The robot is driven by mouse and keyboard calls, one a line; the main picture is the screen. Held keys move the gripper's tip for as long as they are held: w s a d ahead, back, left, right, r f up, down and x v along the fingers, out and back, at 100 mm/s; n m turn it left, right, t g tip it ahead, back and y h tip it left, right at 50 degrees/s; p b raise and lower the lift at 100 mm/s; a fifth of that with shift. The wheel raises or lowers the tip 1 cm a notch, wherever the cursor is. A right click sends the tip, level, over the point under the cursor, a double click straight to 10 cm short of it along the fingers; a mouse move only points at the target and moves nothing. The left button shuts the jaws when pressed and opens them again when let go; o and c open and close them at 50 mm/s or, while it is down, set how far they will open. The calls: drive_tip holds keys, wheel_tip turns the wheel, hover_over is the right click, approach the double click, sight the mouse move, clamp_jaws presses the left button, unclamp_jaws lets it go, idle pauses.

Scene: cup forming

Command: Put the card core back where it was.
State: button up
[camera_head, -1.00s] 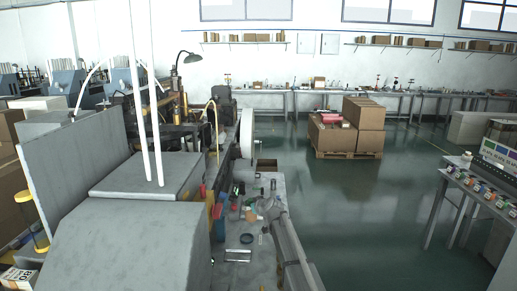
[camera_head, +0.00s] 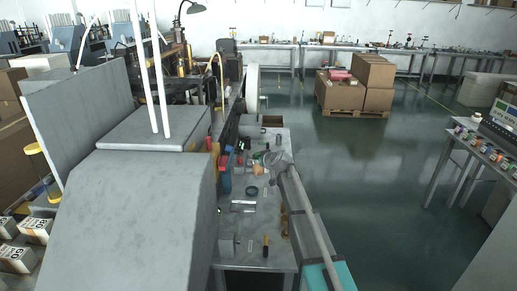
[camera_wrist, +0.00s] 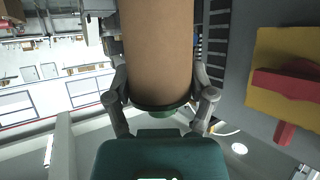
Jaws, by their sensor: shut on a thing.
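In the wrist view the card core (camera_wrist: 158,50), a plain brown tube, stands between the fingers of my gripper (camera_wrist: 160,95), which is shut on it. The core's upper end runs out of the picture. In the head view my gripper (camera_head: 272,160) is over the far half of the grey bench, and a small brown patch of the core (camera_head: 258,169) shows beside it. I cannot tell whether the core touches the bench.
The grey bench (camera_head: 233,256) carries a dark ring (camera_head: 252,191), a blue item (camera_head: 225,183) and several small tools close to my gripper. A large grey machine housing (camera_head: 130,215) borders it on the left. Open floor (camera_head: 365,190) lies to the right.

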drive_tip(key=w+d+f+b, duration=0.3)
drive_tip(key=d+f+b, duration=0.3)
drive_tip(key=f, duration=0.1)
drive_tip(key=w+d+f+b, duration=0.3)
drive_tip(key=d+f+b, duration=0.3)
drive_tip(key=f+b, duration=0.1)
drive_tip(key=shift+f+b, duration=0.15)
drive_tip(key=shift+b, duration=0.15)
drive_tip(key=shift+f, duration=0.15)
wheel_tip(320, 180, down, 6)
drive_tip(key=b, duration=0.6)
drive_tip(key=shift+f+b, duration=0.25)
drive_tip(key=shift+b, duration=0.15)
drive_tip(key=shift+f+b, duration=0.45)
drive_tip(key=shift+b, duration=0.05)
idle(0.4)
